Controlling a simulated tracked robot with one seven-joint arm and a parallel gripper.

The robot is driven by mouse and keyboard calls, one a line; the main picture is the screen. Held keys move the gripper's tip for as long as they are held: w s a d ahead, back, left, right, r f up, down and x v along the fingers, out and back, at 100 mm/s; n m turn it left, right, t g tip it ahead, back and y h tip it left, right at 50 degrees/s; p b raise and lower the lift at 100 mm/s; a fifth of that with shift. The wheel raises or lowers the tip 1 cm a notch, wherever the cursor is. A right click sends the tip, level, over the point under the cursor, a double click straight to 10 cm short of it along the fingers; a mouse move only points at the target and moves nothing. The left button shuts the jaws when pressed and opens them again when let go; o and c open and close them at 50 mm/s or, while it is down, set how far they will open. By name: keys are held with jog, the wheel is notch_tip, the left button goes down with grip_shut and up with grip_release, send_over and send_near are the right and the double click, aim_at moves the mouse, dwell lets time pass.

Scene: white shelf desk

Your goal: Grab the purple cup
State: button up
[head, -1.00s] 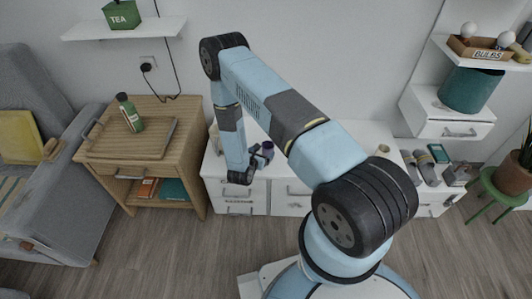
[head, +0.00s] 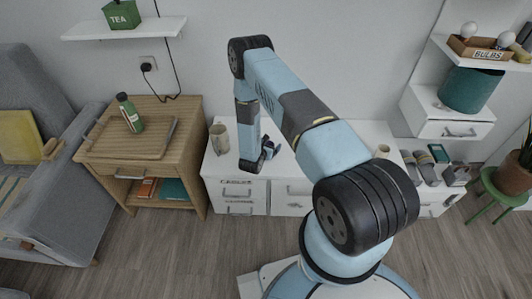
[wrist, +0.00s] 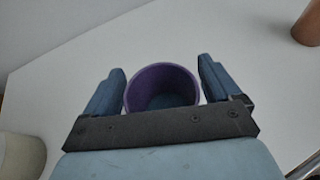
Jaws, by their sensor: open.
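The purple cup (wrist: 162,86) stands on the white desk top (wrist: 130,45) in the wrist view, its open mouth facing the camera. My gripper (wrist: 162,78) is open, with one finger on each side of the cup. The palm bar hides the near lower part of the cup. In the head view my gripper (head: 268,152) is low over the desk, and I cannot clearly make out the cup there behind the arm.
A beige cup (head: 219,139) stands left of my arm on the desk; a pale container (wrist: 22,155) shows at lower left in the wrist view. A brown object (wrist: 308,25) is at upper right. A wooden side table (head: 185,115) stands left of the desk. Desk surface beyond the cup is clear.

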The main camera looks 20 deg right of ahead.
jog(key=shift+c, duration=0.3)
jog(key=c, duration=1.1)
jog(key=shift+c, duration=0.2)
jog(key=shift+r, duration=0.15)
